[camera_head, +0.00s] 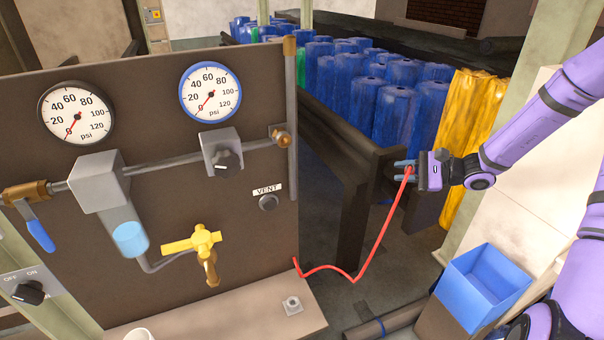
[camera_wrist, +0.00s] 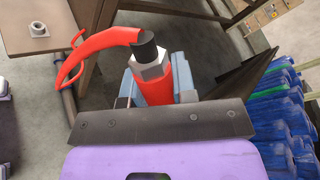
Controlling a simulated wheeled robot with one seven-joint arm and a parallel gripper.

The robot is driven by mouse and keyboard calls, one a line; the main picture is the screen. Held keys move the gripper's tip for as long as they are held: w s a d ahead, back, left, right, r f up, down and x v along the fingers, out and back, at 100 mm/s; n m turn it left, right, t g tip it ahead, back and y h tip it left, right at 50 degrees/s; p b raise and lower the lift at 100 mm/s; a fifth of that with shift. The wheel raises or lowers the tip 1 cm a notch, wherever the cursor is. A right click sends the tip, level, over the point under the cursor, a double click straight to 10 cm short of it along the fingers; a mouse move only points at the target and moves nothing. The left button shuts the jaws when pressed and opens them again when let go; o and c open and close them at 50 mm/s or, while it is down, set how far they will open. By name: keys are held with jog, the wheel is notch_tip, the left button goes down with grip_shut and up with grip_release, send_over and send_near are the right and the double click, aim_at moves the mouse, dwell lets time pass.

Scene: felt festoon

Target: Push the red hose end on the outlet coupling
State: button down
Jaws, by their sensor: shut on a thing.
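My gripper (camera_head: 404,170) is shut on the red hose end (camera_wrist: 158,90), to the right of the panel and well away from it. In the wrist view the end sits between the grey-blue jaws (camera_wrist: 182,75), with a silver hex nut and a black collar beyond it. The red hose (camera_head: 379,240) hangs from the gripper and curves down to the panel's lower right edge. A brass fitting (camera_head: 281,138) at the right end of the upper pipe looks like the outlet coupling. Nothing is on it, and the coupling is not seen in the wrist view.
Blue rolls (camera_head: 395,110) fill a rack behind. A blue bin (camera_head: 485,285) stands at lower right.

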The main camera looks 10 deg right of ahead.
jog(key=s+a+r+n+g, duration=0.3)
jog(key=s+a+r+n, duration=0.1)
jog(key=a, duration=0.5)
jog(key=s+a+r+n+g, duration=0.4)
jog(key=s+a+n, duration=0.3)
jog(key=a, duration=0.3)
jog(key=s+a+r+n+g, duration=0.3)
jog(key=s+a+r+n, duration=0.2)
jog(key=a, duration=0.5)
jog(key=shift+s+r+n+g, duration=0.2)
jog(key=shift+s+n+g, duration=0.1)
jog(key=shift+s+n, duration=0.2)
jog(key=w+a, duration=0.2)
jog(key=w, duration=0.6)
dwell(0.5)
jog(key=shift+c, duration=1.2)
grip_release()
jog(key=v, duration=0.9)
jog(key=shift+d, duration=0.4)
jog(key=shift+w+d+r, duration=0.1)
jog(key=shift+w+r, duration=0.05)
